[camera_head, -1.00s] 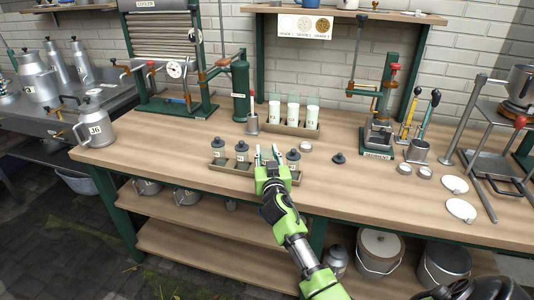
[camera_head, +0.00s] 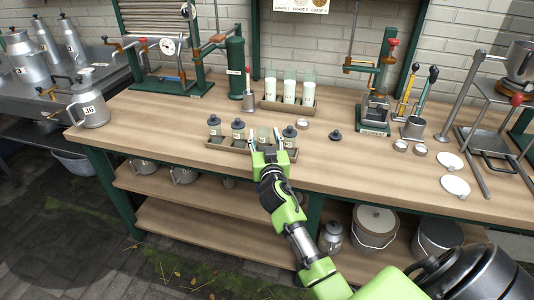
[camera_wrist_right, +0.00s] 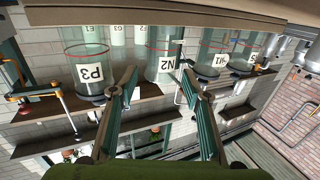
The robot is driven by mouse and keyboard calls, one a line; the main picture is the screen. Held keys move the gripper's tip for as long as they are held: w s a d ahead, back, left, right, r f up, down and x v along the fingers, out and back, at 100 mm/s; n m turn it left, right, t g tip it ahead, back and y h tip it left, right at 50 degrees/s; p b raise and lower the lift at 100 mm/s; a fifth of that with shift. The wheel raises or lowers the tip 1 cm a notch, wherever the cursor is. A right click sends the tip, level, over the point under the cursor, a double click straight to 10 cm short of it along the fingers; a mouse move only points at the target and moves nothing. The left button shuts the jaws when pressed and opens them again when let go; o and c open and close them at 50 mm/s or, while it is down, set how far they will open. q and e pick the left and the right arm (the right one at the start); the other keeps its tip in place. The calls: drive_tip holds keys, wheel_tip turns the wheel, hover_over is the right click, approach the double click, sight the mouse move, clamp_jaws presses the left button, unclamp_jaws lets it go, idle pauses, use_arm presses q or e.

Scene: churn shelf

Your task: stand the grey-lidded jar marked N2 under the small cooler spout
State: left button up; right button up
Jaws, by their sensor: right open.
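The jar marked N2 (camera_wrist_right: 165,64) is clear glass and appears upside down in the right wrist view, between my right gripper's fingers (camera_wrist_right: 155,82); I cannot make out a grey lid on it. In the head view a jar without a visible dark lid (camera_head: 263,136) stands in the front tray (camera_head: 222,144), just beyond my right gripper (camera_head: 266,143). The right gripper is open, its fingers spread, with no clear contact. Jar P3 (camera_wrist_right: 90,72) is beside N2. The ribbed cooler (camera_head: 152,22) stands at the back left; its small spout is not clearly distinguishable. My left gripper is not in view.
Dark-lidded jars (camera_head: 238,129) share the tray. A loose dark lid (camera_head: 335,135) lies to its right. A rack of white-filled glasses (camera_head: 289,91) and a green cylinder (camera_head: 235,68) stand behind. The can marked 36 (camera_head: 90,103) is at left, with bare bench between.

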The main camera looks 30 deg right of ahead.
drive_tip(key=v, duration=1)
drive_tip(key=shift+s+a+f, duration=0.3)
